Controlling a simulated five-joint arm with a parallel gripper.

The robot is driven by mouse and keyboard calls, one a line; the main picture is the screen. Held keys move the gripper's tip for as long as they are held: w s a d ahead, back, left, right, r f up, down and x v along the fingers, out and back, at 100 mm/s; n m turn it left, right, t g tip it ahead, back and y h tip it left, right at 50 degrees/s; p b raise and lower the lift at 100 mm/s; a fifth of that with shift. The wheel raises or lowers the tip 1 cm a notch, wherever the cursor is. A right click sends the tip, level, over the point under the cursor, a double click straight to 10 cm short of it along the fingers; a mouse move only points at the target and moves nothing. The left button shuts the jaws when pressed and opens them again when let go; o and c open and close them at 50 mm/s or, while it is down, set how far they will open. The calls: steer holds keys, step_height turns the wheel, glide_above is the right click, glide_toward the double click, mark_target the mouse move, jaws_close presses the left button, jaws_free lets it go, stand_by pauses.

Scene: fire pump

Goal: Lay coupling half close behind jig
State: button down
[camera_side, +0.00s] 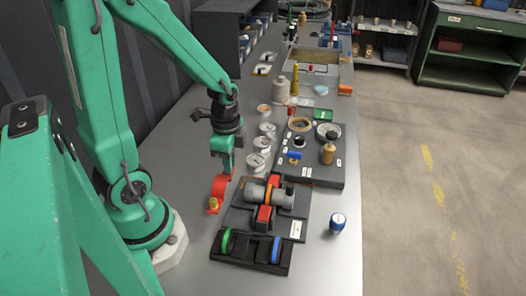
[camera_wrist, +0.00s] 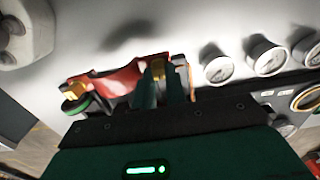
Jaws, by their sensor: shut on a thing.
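The coupling half, a red curved piece with brass fittings, is low over the bench in the side view (camera_side: 219,188). It also shows in the wrist view (camera_wrist: 118,79). My gripper (camera_side: 228,174) points down and is shut on its far end. In the wrist view my fingers (camera_wrist: 160,88) close around a brass part at that end. I cannot tell whether the piece touches the bench. The jig, a dark plate (camera_side: 238,222) carrying a grey cylinder and red-orange clamp, is just right of and nearer than the piece. The jig is largely hidden in the wrist view.
A black rack (camera_side: 250,250) with green and blue rings lies in front of the jig. Several round gauges (camera_side: 257,163) line the bench behind my gripper. A dark fittings board (camera_side: 322,172) is to the right. A blue-topped cylinder (camera_side: 338,222) stands near the right edge.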

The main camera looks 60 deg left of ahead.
steer(key=shift+w+a+f, duration=0.25)
steer(key=shift+a+f, duration=0.25)
steer(key=shift+a, duration=0.35)
steer(key=shift+f, duration=0.1)
steer(key=shift+f, duration=1.9)
steer(key=shift+f, duration=0.15)
steer(key=c, duration=1.4)
jaws_free()
steer(key=shift+c, duration=0.2)
steer(key=shift+r, duration=0.2)
step_height(320, 180, up, 12)
